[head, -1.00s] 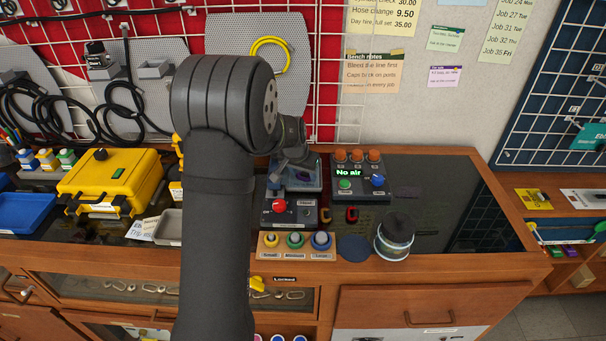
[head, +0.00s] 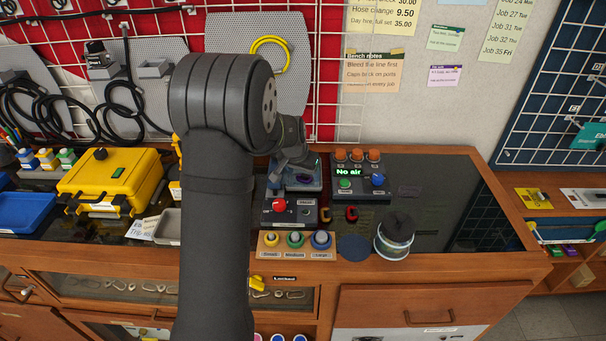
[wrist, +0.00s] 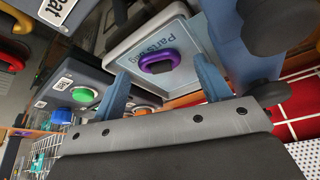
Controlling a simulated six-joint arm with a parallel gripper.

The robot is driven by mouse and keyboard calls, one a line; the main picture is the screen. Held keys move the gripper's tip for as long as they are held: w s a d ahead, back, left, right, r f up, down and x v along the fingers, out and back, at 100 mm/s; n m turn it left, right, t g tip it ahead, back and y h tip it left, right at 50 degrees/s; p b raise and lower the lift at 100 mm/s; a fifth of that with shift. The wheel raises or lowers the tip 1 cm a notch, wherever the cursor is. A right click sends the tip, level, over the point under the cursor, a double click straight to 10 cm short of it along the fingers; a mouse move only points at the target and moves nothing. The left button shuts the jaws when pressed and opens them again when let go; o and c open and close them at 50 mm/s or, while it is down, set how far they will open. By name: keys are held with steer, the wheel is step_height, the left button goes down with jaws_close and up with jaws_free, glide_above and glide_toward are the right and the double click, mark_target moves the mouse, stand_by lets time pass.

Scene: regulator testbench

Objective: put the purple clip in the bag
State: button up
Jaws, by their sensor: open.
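The purple clip (wrist: 159,60) lies on the pale blue sheet of the parts bag (wrist: 186,71), over part of its printed label, in the wrist view. The bag sits in a light grey-rimmed tray; whether the clip is in the bag or only on top of it I cannot tell. In the head view the clip (head: 304,178) is a small purple spot below my gripper (head: 296,170), partly hidden by my arm. In the wrist view my gripper (wrist: 161,67) is open, its two blue fingers apart on either side of the clip, holding nothing.
A control box (head: 360,182) reading "No air" stands right of the bag. A box with a red knob (head: 279,205) stands in front. A red clip (head: 352,214) lies nearby. A lidded jar (head: 394,238) stands front right; the dark bench top at right is clear.

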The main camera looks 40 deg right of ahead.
steer(key=v, duration=1.1)
steer(key=shift+a, duration=0.15)
steer(key=x, duration=1.2)
steer(key=shift+w+r, duration=0.1)
steer(key=shift+r, duration=1.15)
steer(key=shift+f, duration=0.15)
